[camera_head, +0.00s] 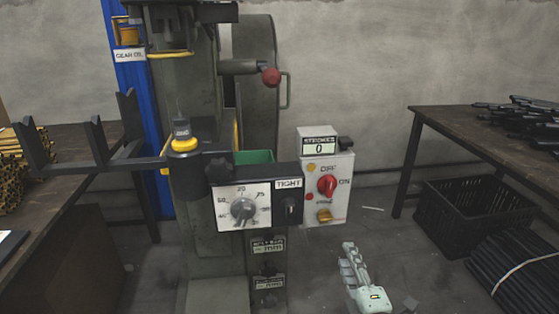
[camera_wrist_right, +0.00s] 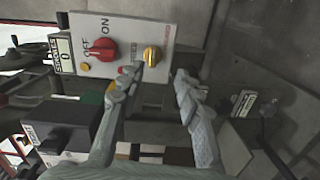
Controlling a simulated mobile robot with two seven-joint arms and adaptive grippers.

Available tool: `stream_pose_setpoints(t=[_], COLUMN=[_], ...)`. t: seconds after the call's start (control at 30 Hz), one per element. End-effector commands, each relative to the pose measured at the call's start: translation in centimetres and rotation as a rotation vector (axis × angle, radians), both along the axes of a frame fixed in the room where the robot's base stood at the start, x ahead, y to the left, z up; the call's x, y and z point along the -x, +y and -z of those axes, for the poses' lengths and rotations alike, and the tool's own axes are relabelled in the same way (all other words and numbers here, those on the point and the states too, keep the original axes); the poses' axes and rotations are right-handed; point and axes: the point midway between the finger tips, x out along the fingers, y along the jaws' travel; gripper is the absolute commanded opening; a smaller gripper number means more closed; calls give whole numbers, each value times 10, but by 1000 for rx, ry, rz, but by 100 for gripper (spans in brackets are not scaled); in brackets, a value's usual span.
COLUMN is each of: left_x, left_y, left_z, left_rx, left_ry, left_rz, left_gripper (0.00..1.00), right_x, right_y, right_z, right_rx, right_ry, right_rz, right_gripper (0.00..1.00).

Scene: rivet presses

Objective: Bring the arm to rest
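My right gripper (camera_head: 349,255) is below the white control box (camera_head: 342,190) in the head view, apart from it in that picture. In the right wrist view my right gripper's two fingers (camera_wrist_right: 159,80) stand apart with nothing held between them. Beyond the fingertips are the box's red OFF/ON knob (camera_wrist_right: 102,50) and yellow knob (camera_wrist_right: 152,56). I cannot tell the exact gap to the box. My left gripper is in neither view.
The press (camera_head: 205,250) carries a dial panel (camera_head: 243,207), a TIGHT switch (camera_head: 290,208) and a red-ball lever (camera_head: 271,77). The strokes counter (camera_head: 319,147) reads 0. A right table (camera_head: 450,125) and black crate (camera_head: 440,215) flank it.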

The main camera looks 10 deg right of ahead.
Motion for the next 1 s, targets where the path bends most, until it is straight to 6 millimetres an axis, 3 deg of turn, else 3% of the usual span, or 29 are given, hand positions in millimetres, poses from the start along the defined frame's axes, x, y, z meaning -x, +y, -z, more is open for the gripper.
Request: stream_pose_setpoints(t=[0.07, 0.13, 0.23, 0.3, 0.4, 0.53, 0.7, 1.0], left_x=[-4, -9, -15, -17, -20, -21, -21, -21], left_y=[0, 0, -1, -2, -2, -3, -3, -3], left_z=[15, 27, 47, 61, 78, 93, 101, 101], left_rx=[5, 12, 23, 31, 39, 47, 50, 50], left_ry=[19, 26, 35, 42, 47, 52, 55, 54], left_rz=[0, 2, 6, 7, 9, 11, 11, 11], left_gripper=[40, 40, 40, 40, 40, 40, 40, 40], right_x=[11, 29, 71, 108, 159, 208, 234, 235], right_y=[-25, -52, -80, -86, -81, -66, -56, -56], right_z=[13, 38, 85, 118, 151, 173, 181, 182], right_rx=[-124, -289, -544, -698, -863, -988, -1040, -1041], right_ry=[74, 179, 369, 510, 694, 871, 964, 968], right_rz=[99, 230, 439, 576, 735, 872, 936, 938], right_gripper=[34, 34, 34, 34, 34, 34, 34, 34])
